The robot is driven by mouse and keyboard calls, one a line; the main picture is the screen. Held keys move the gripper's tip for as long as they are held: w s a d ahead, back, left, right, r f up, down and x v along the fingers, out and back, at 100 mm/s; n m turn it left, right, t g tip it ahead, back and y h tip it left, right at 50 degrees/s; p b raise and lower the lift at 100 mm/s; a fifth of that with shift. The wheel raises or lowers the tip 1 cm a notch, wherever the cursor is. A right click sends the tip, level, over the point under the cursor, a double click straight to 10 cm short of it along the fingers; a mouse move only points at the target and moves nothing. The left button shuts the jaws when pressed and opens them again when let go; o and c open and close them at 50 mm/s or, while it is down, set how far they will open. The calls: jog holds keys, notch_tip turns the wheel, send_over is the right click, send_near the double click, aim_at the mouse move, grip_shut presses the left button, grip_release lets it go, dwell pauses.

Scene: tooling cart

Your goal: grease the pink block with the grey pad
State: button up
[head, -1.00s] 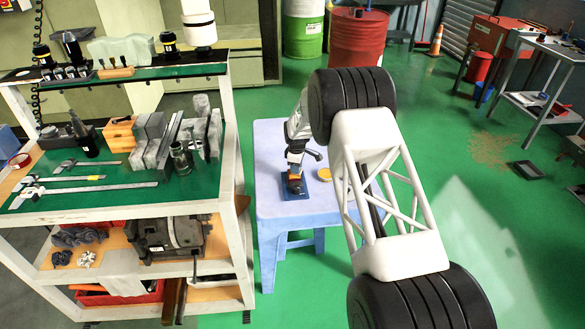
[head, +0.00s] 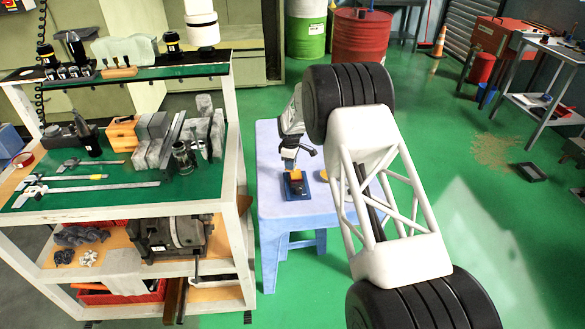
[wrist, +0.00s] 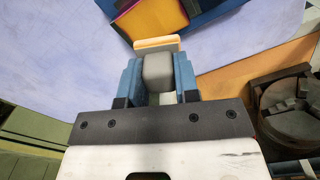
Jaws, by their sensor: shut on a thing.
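My gripper (wrist: 159,80) is shut on a grey piece (wrist: 158,68), with a thin pale orange plate (wrist: 157,43) at its far end. I take this piece for the grey pad. In the head view my gripper (head: 291,157) hangs just above a block (head: 295,184) on a blue board (head: 306,190). In the wrist view the block (wrist: 152,18) looks orange on one face and pinkish purple on another. The held piece is close in front of it, apparently apart. The piece's underside is hidden.
The board lies on a pale blue stool (head: 285,212). A yellow round thing (head: 325,175) beside it is partly hidden by my arm. The tooling cart (head: 120,198) at left carries calipers and metal blocks.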

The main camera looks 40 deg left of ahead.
jog(key=shift+d+r, duration=0.1)
jog(key=shift+r, duration=2.4)
jog(key=w+d+f+m, duration=0.4)
jog(key=w+d, duration=0.2)
jog(key=d, duration=0.8)
jog(key=w+d+f+m, duration=0.3)
jog(key=w+d, duration=0.2)
jog(key=d, duration=1)
jog(key=w+d+f+m, duration=0.4)
jog(key=w+d, duration=0.2)
jog(key=d, duration=0.8)
jog(key=s+d+f+m, duration=0.1)
jog(key=d+f+m, duration=0.15)
jog(key=d, duration=0.85)
jog(key=s+d+f+m, duration=0.1)
jog(key=d+f+m, duration=0.15)
jog(key=d, duration=0.95)
jog(key=s+d+f+m, duration=0.2)
jog(key=s+d+m, duration=0.1)
jog(key=d, duration=0.4)
jog(key=s+d+f+m, duration=0.2)
jog(key=s+d+m, duration=0.1)
jog(key=s+d, duration=0.3)
jog(key=shift+d+m, duration=0.3)
jog(key=shift+d, duration=1)
